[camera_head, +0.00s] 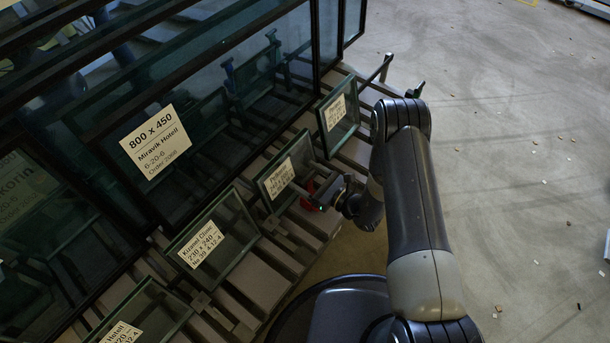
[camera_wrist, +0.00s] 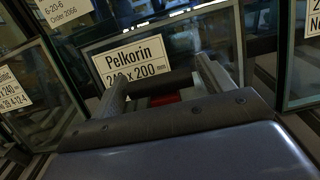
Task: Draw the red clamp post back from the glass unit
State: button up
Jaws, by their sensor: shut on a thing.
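The glass unit labelled Pelkorin 240 x 200 (camera_wrist: 180,45) stands in front of my gripper in the wrist view. In the head view the small unit (camera_head: 299,153) leans on the frame just left of my gripper (camera_head: 318,190). In the wrist view a red piece (camera_wrist: 165,99) shows between the two fingers of my gripper (camera_wrist: 163,84), low in front of the unit. The gripper is shut on the post. A dark bar and the gripper body hide much of it; contact with the glass cannot be told.
Other small glass units stand along the same rack, one labelled 230 x 240 (camera_head: 238,222) to the left and one (camera_head: 352,116) beyond. Large dark panes (camera_head: 225,95) lean behind them. The concrete floor (camera_head: 510,190) at the right is open, with scattered chips.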

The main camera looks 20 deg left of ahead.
jog(key=v, duration=1)
jog(key=shift+b, duration=0.4)
jog(key=shift+a+f, duration=0.1)
jog(key=o, duration=1.3)
jog(key=p+v, duration=0.2)
jog(key=v, duration=0.9)
jog(key=shift+b+x, duration=0.95)
jog(key=shift+x, duration=4.95)
